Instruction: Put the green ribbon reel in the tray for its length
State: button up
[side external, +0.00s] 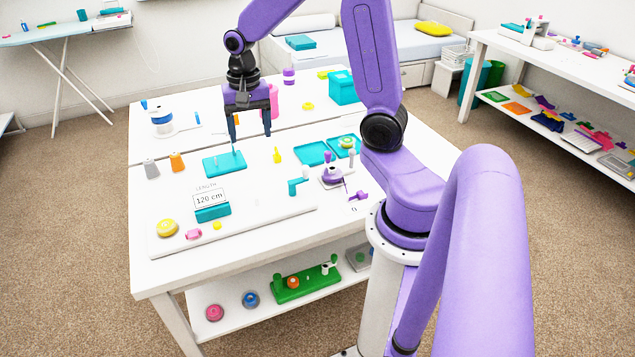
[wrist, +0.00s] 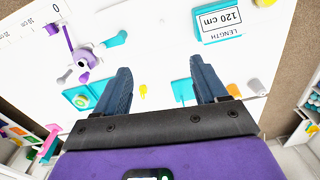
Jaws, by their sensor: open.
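A small green reel with a yellowish middle (side external: 347,142) lies in the right one of two shallow teal trays (side external: 357,152); it also shows at the left of the wrist view (wrist: 80,100). The left tray (side external: 312,153) looks empty. A teal-based sign (side external: 210,204) reads "LENGTH 120 cm" and also shows in the wrist view (wrist: 218,20). My gripper (side external: 250,136) is open and empty above the table, with its fingers pointing down, left of the trays. In the wrist view, nothing lies between its fingertips (wrist: 161,72).
A purple winder (side external: 332,175) stands near the table's right side. A teal plate with a thin upright pin (side external: 224,163) lies below my gripper. An orange spool (side external: 177,162), a grey spool (side external: 151,168) and a yellow reel (side external: 167,228) are further left. A teal box (side external: 342,88) stands behind.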

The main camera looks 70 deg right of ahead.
jog(key=s+a+r+n, duration=0.2)
jog(key=s+a+n, duration=0.7)
jog(key=a+n, duration=0.15)
jog(key=s+a+n, duration=0.5)
jog(key=s+n, duration=0.7)
jog(key=s, duration=0.1)
jog(key=shift+s+r, duration=0.15)
